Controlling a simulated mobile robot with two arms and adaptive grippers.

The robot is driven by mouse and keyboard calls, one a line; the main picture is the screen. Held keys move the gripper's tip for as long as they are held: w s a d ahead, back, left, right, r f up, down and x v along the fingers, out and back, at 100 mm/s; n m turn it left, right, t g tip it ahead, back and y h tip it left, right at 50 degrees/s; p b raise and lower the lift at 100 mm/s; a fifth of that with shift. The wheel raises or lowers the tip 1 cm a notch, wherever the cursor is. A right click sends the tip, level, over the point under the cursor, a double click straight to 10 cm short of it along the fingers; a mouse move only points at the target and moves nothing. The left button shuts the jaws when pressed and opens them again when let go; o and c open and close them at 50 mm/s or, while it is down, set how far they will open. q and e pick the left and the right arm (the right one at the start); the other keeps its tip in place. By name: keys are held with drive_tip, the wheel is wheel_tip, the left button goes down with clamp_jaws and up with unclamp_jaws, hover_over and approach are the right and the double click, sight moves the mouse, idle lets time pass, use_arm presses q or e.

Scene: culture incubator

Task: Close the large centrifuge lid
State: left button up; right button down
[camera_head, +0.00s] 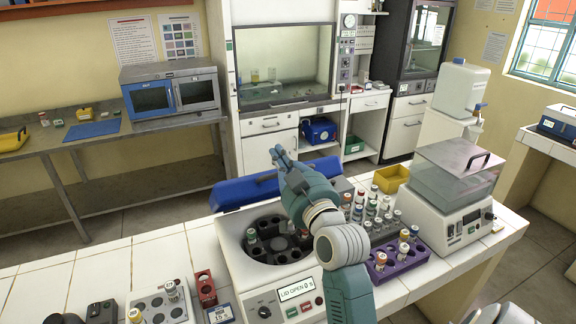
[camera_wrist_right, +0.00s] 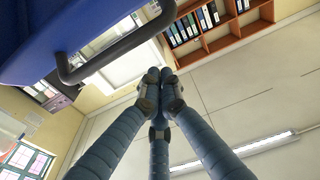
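The large centrifuge (camera_head: 240,262) stands on the white tiled bench, its rotor with several capped tubes exposed. Its blue lid (camera_head: 232,194) is raised at the back of the machine, and its display reads "LID OPEN". My right gripper (camera_head: 278,154) is beside the lid, above the back of the centrifuge, and hides part of the lid. In the right wrist view, the gripper's fingers (camera_wrist_right: 159,76) come together at the tips with nothing between them. The blue lid (camera_wrist_right: 50,30) and its dark handle (camera_wrist_right: 115,50) are to their upper left, apart from them. My left gripper is not in view.
Right of the centrifuge are a grey tube rack, a purple rack (camera_head: 398,262), a yellow tray (camera_head: 391,179) and a device with a clear lid (camera_head: 455,172). A tube block (camera_head: 160,303) and a red rack (camera_head: 205,289) are on the left. Bench tiles at far left are bare.

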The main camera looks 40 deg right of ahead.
sight(272, 186)
drive_tip(key=shift+w+f+p, duration=0.1)
drive_tip(key=shift+f+p, duration=0.35)
drive_tip(key=shift+f, duration=0.5)
drive_tip(key=shift+s+a+f, duration=0.15)
drive_tip(key=shift+s+f, duration=0.4)
drive_tip(key=shift+f, duration=0.1)
drive_tip(key=shift+w, duration=0.1)
